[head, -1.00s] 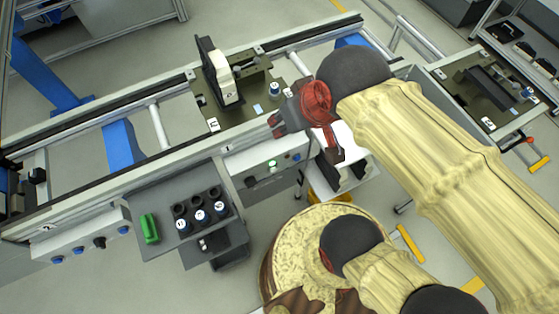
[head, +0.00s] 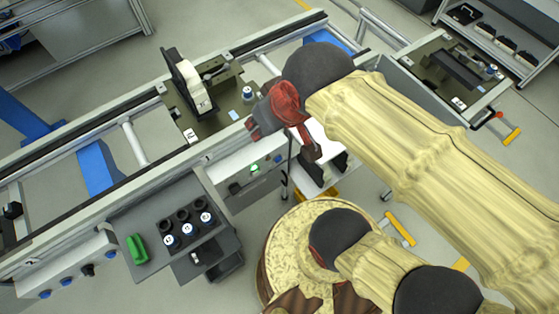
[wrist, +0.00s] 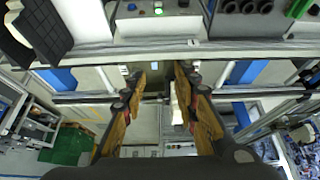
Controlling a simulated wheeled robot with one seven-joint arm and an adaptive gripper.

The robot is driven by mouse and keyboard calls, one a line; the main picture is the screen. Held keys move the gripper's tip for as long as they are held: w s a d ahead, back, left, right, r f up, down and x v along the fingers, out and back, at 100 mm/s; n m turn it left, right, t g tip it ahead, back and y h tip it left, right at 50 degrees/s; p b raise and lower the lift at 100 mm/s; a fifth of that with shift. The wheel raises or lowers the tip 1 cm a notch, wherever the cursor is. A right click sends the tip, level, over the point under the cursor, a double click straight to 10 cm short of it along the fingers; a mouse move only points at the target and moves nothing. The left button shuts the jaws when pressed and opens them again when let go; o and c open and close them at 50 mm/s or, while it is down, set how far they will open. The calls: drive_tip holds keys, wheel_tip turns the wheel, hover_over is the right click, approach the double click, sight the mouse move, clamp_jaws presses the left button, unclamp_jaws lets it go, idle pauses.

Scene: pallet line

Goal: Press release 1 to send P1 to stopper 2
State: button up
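A dark pallet (head: 211,123) carrying an upright black and white part (head: 188,84) and a small blue-topped cylinder sits on the conveyor; its label is too small to read. A control panel (head: 232,178) on the conveyor's front side has a lit green button (head: 254,168) and a blue button (head: 278,158). The green light also shows at the top of the wrist view (wrist: 158,10). I cannot read which is release 1. My gripper (head: 253,127) is above the conveyor's front rail, right of the pallet, apart from the buttons. In the wrist view its fingers (wrist: 160,82) are spread and empty.
A second pallet (head: 430,77) stands on the right-hand section. A grey tray (head: 128,217) with a green block and several dark cylinders hangs at the front left.

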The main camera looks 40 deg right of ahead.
drive_tip(key=c, duration=0.6)
clamp_jaws()
idle(0.8)
